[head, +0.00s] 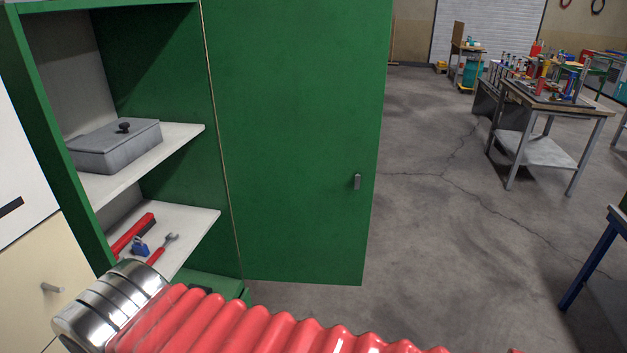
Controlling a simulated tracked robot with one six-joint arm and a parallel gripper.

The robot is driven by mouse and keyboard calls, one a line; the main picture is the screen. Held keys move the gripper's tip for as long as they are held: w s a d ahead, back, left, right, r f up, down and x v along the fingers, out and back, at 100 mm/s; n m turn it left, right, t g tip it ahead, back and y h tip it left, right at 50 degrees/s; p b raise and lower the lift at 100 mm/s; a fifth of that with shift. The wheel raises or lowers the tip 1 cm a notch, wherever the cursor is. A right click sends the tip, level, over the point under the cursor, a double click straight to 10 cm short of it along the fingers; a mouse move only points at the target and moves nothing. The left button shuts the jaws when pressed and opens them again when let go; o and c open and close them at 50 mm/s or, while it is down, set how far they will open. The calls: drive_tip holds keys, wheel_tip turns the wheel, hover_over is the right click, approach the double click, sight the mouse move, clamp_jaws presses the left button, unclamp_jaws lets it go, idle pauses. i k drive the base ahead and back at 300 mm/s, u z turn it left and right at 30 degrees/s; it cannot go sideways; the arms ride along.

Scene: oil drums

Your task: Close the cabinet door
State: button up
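The green cabinet (176,67) stands at the left in the head view with its front open. Its green door (290,120) is swung wide open to the right of the opening. A small grey handle (357,182) is near the door's right edge. My gripper is not in view. My red ribbed arm sleeve with a metal collar crosses the bottom of the picture, in front of the cabinet's lower part, and hides some of it.
Inside, a grey lidded box (117,147) sits on the upper shelf (160,158). Red-handled tools and a small blue item (140,247) lie on the lower shelf (192,230). Cream drawers (40,275) stand at the left. Open concrete floor (440,230) lies right of the door, before workbenches (548,110).

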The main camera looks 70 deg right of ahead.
sight(299, 88)
drive_tip(key=z, duration=3.5)
drive_tip(key=i, duration=2.05)
